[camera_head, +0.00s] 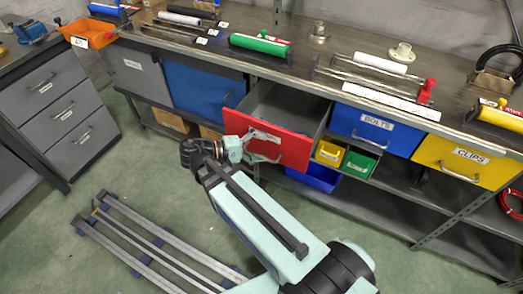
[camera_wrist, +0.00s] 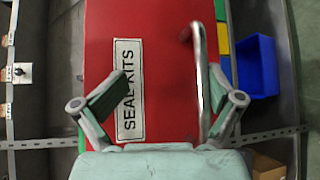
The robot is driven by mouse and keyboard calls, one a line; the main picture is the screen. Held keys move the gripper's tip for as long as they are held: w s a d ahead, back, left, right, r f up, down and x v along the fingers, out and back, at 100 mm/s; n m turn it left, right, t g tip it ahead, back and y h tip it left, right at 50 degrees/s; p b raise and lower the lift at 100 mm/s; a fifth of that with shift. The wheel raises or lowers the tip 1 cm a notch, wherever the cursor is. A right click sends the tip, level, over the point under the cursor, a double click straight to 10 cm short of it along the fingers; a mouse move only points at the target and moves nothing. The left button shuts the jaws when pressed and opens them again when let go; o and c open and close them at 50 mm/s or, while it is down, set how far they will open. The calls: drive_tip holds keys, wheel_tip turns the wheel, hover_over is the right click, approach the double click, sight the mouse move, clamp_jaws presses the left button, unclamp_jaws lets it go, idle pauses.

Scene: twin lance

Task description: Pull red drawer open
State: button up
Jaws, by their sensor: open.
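The red drawer (camera_head: 272,143) stands pulled out of the bench, with its grey interior showing from above in the head view. In the wrist view its red front (camera_wrist: 155,25) fills the middle, with a white "SEAL KITS" label (camera_wrist: 128,110). Its metal bar handle (camera_wrist: 200,60) lies right of the label. My gripper (camera_wrist: 167,80) is open in front of the red front. The handle is between the fingers, close to the right finger; contact cannot be told. In the head view my gripper (camera_head: 250,142) is at the drawer's front and partly covers label and handle.
A blue drawer (camera_head: 193,90) is left of the red one; a blue "BOLTS" drawer (camera_head: 376,125) and a yellow "CLIPS" drawer (camera_head: 468,159) are right. Small yellow and green bins and a blue bin (camera_head: 316,177) sit below. Rails (camera_head: 150,245) lie on the floor; green floor is clear nearby.

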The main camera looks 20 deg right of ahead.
sight(269, 129)
drive_tip(key=shift+o, duration=0.8)
drive_tip(key=r, duration=0.4)
drive_tip(key=w+r, duration=0.1)
drive_tip(key=r, duration=0.1)
drive_tip(key=shift+a+r, duration=0.2)
drive_tip(key=shift+r, duration=0.1)
drive_tip(key=shift+s+a+r, duration=0.15)
drive_tip(key=shift+r, duration=0.05)
drive_tip(key=shift+c, duration=1.3)
drive_tip(key=shift+s, duration=0.1)
drive_tip(key=c, duration=0.4)
drive_tip(key=shift+f, duration=0.2)
drive_tip(key=shift+f, duration=0.1)
